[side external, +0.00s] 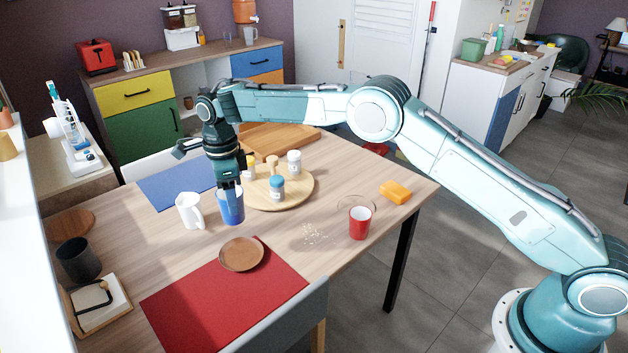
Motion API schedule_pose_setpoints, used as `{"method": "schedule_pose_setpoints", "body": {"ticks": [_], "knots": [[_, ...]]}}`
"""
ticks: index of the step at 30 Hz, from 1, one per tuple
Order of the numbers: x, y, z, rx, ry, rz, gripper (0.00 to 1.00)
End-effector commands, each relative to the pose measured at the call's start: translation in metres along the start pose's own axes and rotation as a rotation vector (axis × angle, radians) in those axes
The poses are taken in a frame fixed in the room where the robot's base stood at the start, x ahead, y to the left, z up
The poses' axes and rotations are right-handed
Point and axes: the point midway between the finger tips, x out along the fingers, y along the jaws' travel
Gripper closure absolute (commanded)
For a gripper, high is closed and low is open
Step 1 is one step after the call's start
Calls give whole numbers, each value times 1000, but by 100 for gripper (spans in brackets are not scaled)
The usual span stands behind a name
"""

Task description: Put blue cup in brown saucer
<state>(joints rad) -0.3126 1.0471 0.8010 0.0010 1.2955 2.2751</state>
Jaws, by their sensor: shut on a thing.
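The blue cup (231,209) stands upright near the middle of the wooden table, between a white mug and a round board. My gripper (229,188) points down over it and is shut on its upper part. Whether the cup's base touches the table is hard to tell. The brown saucer (241,254) lies empty on the back edge of the red placemat (205,310), in front of the cup and slightly right. The cup and saucer are apart.
A white mug (190,211) stands close left of the cup. A round board (298,197) with several small jars is close right. A red cup (360,222), an orange sponge (395,192) and scattered crumbs (315,234) lie farther right. A blue placemat (178,184) is behind.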

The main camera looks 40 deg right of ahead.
Motion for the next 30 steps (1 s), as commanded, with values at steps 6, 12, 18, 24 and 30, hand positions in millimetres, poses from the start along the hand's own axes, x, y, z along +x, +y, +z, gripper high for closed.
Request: {"method": "schedule_pose_setpoints", "body": {"ticks": [6, 12, 18, 24, 30], "knots": [[42, 0, 0, 0, 2, 2, 70], [72, 0, 0, 0, 1, 1, 70], [81, 0, 0, 0, -1, -1, 70], [85, 0, 0, 0, 0, 0, 70], [105, 0, 0, 0, 1, 1, 70]]}}
